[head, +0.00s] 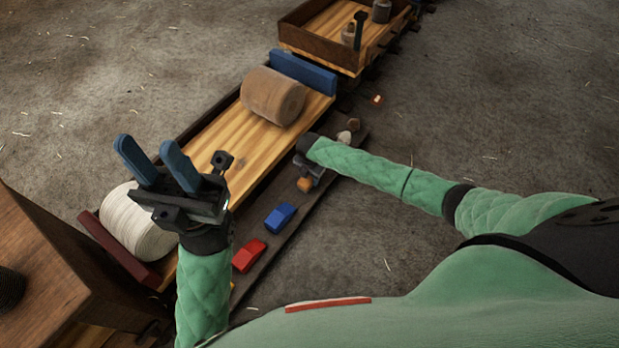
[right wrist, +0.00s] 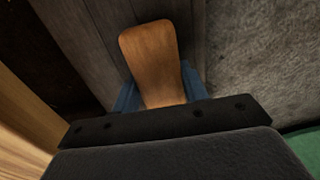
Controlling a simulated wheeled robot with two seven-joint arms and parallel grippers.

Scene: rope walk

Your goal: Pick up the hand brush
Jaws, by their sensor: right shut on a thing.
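The hand brush shows as a smooth wooden handle (right wrist: 152,58) between the blue fingers of my right gripper (right wrist: 158,98) in the right wrist view. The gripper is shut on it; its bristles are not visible. In the head view, my right gripper (head: 308,176) is low over the dark plank beside the cart, and a small orange-brown end of the brush (head: 305,184) shows below it. My left gripper (head: 146,146) is open and empty, its blue fingers apart, above the cart near the white rope spool.
A white rope spool (head: 133,222) and a brown roll (head: 272,97) lie on the wooden cart bed (head: 235,135). A blue block (head: 279,217) and a red block (head: 249,255) lie on the dark plank (head: 318,208). A second cart (head: 312,50) stands behind.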

